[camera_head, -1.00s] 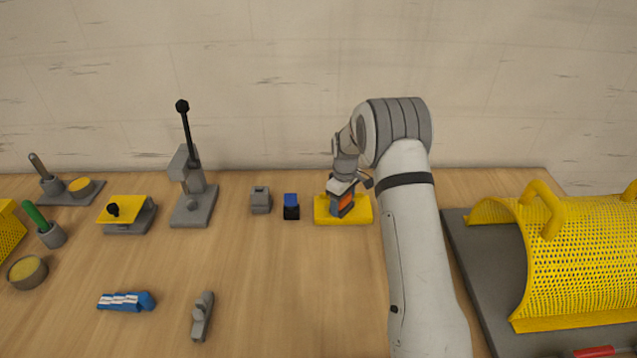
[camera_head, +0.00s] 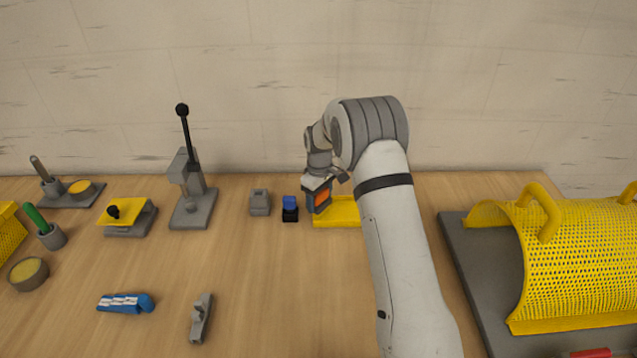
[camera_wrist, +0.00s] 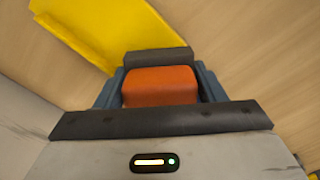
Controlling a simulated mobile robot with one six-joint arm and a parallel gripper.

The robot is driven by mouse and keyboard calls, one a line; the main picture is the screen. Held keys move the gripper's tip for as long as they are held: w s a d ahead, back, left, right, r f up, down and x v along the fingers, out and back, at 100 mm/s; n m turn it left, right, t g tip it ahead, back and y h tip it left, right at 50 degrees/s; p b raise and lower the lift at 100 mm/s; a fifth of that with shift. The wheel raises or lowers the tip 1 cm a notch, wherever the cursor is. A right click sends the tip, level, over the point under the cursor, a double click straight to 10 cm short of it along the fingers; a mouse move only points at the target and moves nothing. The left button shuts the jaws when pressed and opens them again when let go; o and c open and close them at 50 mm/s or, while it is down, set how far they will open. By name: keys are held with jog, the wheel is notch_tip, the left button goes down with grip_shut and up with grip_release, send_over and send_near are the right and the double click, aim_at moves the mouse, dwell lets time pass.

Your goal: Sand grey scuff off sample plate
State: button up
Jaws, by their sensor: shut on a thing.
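My gripper (camera_head: 318,194) is shut on an orange block with dark grey ends (camera_wrist: 160,86), which I take to be the sanding block. In the wrist view the block sits between the two blue-grey fingers. A flat yellow piece (camera_head: 342,214), perhaps the sample plate, lies on the table just below and right of the gripper. My gripper is at its left end and seems raised above it. The yellow piece also shows at the upper left of the wrist view (camera_wrist: 105,28). My arm hides its right end. I can make out no grey scuff on the visible part.
A small blue-and-black block (camera_head: 290,209) stands close left of the gripper, with a grey block (camera_head: 260,202) beyond it. A grey lever press (camera_head: 190,190) stands further left. A yellow mesh guard (camera_head: 585,255) is at the right.

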jog(key=shift+w+r+p, duration=0.15)
jog(key=shift+r+p, duration=0.2)
jog(key=shift+r, duration=0.55)
jog(key=shift+r+p, duration=0.7)
jog(key=shift+r, duration=0.9)
